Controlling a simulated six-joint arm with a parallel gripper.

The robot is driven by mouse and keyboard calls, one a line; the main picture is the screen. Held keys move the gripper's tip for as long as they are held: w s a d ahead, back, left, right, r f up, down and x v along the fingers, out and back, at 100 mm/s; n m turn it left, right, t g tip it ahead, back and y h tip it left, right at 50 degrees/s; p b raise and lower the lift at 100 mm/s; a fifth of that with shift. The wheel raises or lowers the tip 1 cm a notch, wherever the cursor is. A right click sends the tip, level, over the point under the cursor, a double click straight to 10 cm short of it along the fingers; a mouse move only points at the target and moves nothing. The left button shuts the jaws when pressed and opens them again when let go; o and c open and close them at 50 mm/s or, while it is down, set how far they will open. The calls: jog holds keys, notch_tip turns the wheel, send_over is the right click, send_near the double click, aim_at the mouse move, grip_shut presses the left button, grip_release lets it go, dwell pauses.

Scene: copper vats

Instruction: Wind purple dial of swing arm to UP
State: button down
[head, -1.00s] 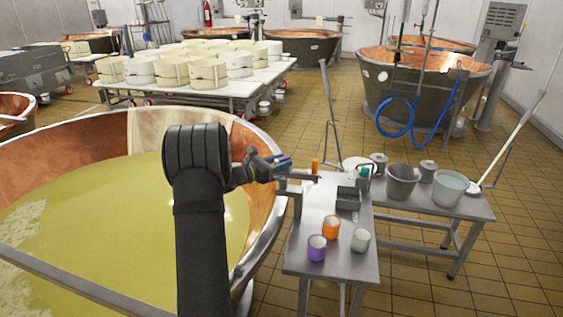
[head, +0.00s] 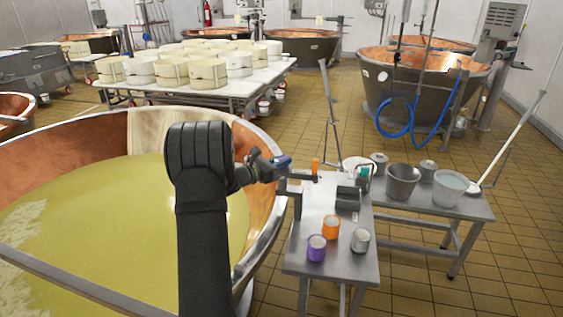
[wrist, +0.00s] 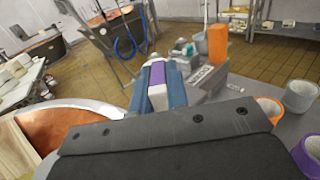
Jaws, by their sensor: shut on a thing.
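My gripper (head: 281,162) reaches out over the right rim of the large copper vat in the head view. In the wrist view its two blue-grey fingers (wrist: 158,84) are shut on the purple dial (wrist: 157,74), one finger on each side. Only a purple and white strip of the dial shows between them. The grey metal swing arm (head: 301,178) extends beside the dial, with an upright orange piece (head: 315,167) at its end. The orange piece also shows in the wrist view (wrist: 218,46). A small marked plate (wrist: 200,76) lies beside the dial; its marks are unreadable.
The copper vat (head: 262,190) holds yellow-green liquid. A steel table (head: 310,222) to the right bears a purple cup (head: 316,249), an orange cup (head: 331,228), a grey cup (head: 360,241) and a dark box (head: 347,199). Buckets (head: 401,183) stand behind it.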

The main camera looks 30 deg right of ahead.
jog(key=n+t, duration=0.1)
jog(key=t, duration=0.1)
jog(key=n+t+y, duration=0.1)
jog(key=n+t, duration=0.1)
jog(key=t, duration=0.1)
jog(key=shift+s+n+y, duration=0.15)
jog(key=shift+n+y, duration=0.15)
jog(key=shift+n+t+y, duration=1.2)
jog(key=shift+n+t, duration=0.3)
jog(key=shift+t, duration=0.5)
jog(key=shift+t+y, duration=0.3)
jog(key=c, duration=1.4)
grip_release()
jog(key=v, duration=1.7)
jog(key=shift+s+a, duration=0.1)
jog(key=shift+s, duration=0.05)
